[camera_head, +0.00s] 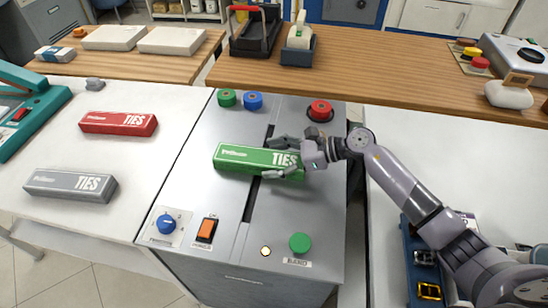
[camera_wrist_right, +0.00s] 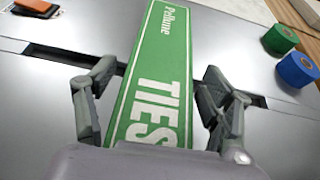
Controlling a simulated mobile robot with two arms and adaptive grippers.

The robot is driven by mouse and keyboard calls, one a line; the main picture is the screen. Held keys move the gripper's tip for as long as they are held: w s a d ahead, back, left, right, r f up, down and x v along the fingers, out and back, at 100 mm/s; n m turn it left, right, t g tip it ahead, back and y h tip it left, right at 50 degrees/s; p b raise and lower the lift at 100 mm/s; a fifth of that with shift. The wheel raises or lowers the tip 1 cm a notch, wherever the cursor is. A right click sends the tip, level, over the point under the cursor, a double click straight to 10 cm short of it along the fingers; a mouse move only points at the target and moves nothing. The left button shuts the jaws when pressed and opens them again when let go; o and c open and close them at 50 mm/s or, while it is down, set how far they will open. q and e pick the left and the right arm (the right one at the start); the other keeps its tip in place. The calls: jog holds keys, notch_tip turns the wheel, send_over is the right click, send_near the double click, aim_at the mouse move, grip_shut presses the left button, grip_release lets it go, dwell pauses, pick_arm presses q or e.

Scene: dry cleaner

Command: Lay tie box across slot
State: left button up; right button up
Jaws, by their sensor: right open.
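The green tie box (camera_head: 240,158) lies across the dark slot (camera_head: 250,201) in the grey machine top, and the slot shows on both sides of it. In the right wrist view the green tie box (camera_wrist_right: 160,70) runs away between the fingers. My right gripper (camera_head: 282,158) is open around the box's right end, one finger on each long side; the wrist view shows gaps beside the box. A red tie box (camera_head: 105,123) and a grey tie box (camera_head: 60,185) lie on the white table at the left. My left gripper is not in view.
The machine top carries a blue knob (camera_head: 166,224), an orange switch (camera_head: 206,230), a green button (camera_head: 300,243) and a red button (camera_head: 320,110). Green (camera_head: 227,98) and blue (camera_head: 253,101) rolls stand at its back left. A wooden counter (camera_head: 370,75) runs behind.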

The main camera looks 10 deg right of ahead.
jog(key=shift+r, duration=0.1)
jog(key=shift+r+p, duration=0.2)
jog(key=shift+p, duration=0.1)
jog(key=shift+r+p, duration=0.35)
jog(key=shift+p, duration=0.15)
jog(key=b+v, duration=0.2)
jog(key=v, duration=0.9)
jog(key=shift+f, duration=0.15)
jog(key=shift+s+d+r, duration=0.25)
jog(key=shift+d+r, duration=0.05)
jog(key=shift+d, duration=0.15)
